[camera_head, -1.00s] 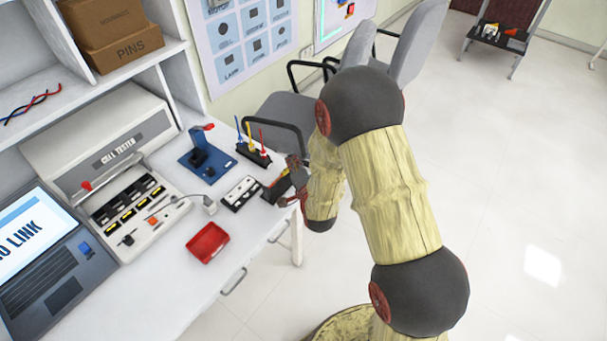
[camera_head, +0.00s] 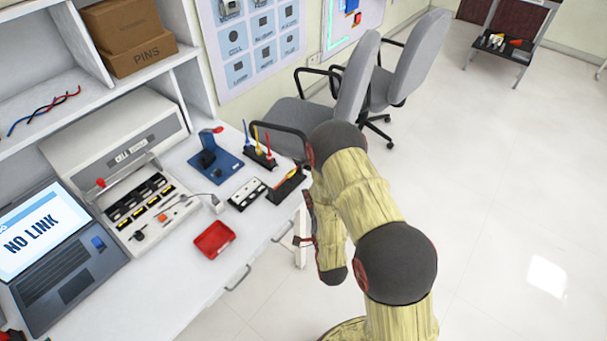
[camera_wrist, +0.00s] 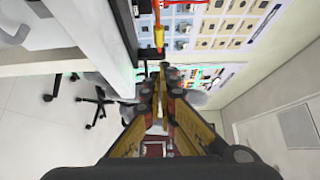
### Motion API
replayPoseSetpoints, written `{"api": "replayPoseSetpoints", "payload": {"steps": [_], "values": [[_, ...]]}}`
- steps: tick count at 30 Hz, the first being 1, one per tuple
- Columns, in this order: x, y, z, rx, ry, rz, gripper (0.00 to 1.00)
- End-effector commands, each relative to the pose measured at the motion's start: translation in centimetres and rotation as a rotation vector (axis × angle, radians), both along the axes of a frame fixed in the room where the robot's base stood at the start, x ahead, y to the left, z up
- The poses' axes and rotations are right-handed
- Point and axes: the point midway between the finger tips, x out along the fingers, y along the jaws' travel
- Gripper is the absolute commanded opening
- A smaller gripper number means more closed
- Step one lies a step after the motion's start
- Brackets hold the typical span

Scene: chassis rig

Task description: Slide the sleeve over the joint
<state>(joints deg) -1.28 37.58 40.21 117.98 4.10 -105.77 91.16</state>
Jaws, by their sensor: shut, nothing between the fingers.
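I cannot make out a sleeve or a joint for certain in either view. A twisted red, blue and black wire (camera_head: 44,110) lies on the shelf at left.
The bench holds a cell tester (camera_head: 120,150), a laptop (camera_head: 55,250) reading "NO LINK", a red tray (camera_head: 215,239), a white slotted block (camera_head: 246,193), a black holder (camera_head: 287,185) and a tool stand (camera_head: 262,157). Grey chairs (camera_head: 355,75) stand behind.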

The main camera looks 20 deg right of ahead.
Motion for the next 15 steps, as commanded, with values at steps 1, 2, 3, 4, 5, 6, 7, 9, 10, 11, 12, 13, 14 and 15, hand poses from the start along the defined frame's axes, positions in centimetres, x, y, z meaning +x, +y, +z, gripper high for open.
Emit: {"api": "replayPoseSetpoints", "payload": {"steps": [1,2,3,4,5,6,7,9,10,11,12,13,14,15], "values": [[0.0,0.0,0.0,0.000,0.000,0.000,0.00],[0.1,0.0,0.0,0.000,0.000,0.000,0.00],[0.3,0.0,0.0,0.000,-0.001,0.000,0.00],[0.5,0.0,0.0,0.000,-0.001,0.000,0.00],[0.7,0.0,0.0,0.000,-0.001,0.000,0.00],[1.2,-0.1,0.0,0.000,-0.002,0.000,0.00],[1.6,-0.1,0.0,0.000,-0.003,0.000,0.00],[2.7,-0.1,0.0,0.000,-0.004,0.000,0.00],[3.2,-0.1,0.0,0.000,-0.004,0.000,0.00],[3.8,-0.2,-0.1,0.000,-0.004,0.000,0.00],[4.5,-0.2,0.0,0.000,-0.004,0.000,0.00],[5.0,-0.2,-0.1,0.000,-0.002,0.000,0.00],[5.5,-0.2,-0.1,0.000,-0.003,0.000,0.00],[6.2,-0.3,-0.2,0.000,-0.001,0.000,0.00]]}}
